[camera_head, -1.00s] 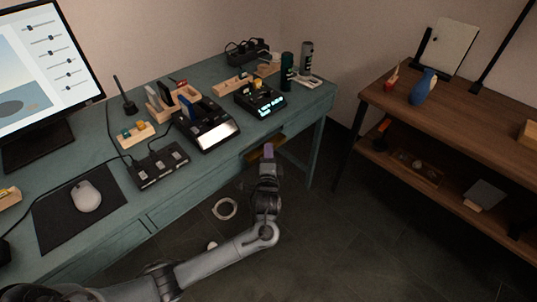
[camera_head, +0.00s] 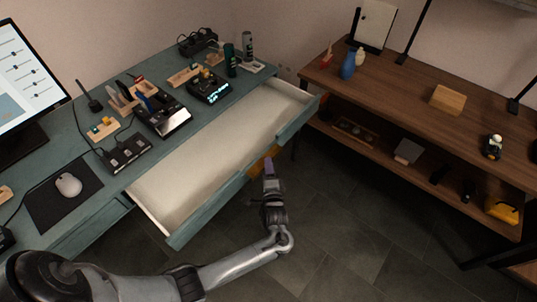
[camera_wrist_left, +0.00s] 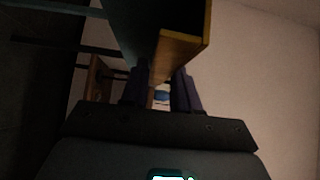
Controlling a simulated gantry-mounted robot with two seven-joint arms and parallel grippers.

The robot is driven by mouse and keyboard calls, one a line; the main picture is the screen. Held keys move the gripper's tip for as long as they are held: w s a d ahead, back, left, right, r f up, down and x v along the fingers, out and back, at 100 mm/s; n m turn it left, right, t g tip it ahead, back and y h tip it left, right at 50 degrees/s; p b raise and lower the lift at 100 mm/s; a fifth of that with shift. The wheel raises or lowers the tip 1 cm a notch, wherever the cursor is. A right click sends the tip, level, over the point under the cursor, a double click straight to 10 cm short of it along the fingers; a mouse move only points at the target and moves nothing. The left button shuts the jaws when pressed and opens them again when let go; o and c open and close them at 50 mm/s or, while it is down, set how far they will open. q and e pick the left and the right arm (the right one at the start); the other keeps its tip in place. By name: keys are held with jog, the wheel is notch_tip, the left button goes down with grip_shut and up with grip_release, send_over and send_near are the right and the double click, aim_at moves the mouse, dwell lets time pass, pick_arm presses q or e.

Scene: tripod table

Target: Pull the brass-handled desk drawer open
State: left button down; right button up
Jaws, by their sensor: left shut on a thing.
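The desk drawer (camera_head: 212,150) stands well open from the teal desk (camera_head: 92,206), and its pale inside shows empty. Its brass handle (camera_head: 262,159) is on the teal front, partly hidden by my left gripper (camera_head: 268,168). In the left wrist view the brass handle (camera_wrist_left: 181,50) runs down between the two dark fingers of my left gripper (camera_wrist_left: 161,92). The left gripper is shut on the handle. My right gripper is in neither view.
On the desk are a monitor (camera_head: 28,75), a mouse (camera_head: 68,185), a black device with a pale screen (camera_head: 170,118) and a dark green cylinder (camera_head: 230,60). A wooden shelf unit (camera_head: 415,95) stands at right, near the drawer's far corner. Dark floor is open in front.

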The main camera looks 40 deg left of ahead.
pick_arm(q)
jog(key=d, duration=0.2)
jog(key=d+f, duration=0.1)
jog(key=d, duration=0.1)
jog(key=c, duration=1.3)
grip_release()
jog(key=shift+a, duration=0.1)
jog(key=o, duration=0.3)
jog(key=shift+r, duration=0.2)
jog(key=shift+r+p, duration=0.1)
jog(key=shift+p, duration=0.2)
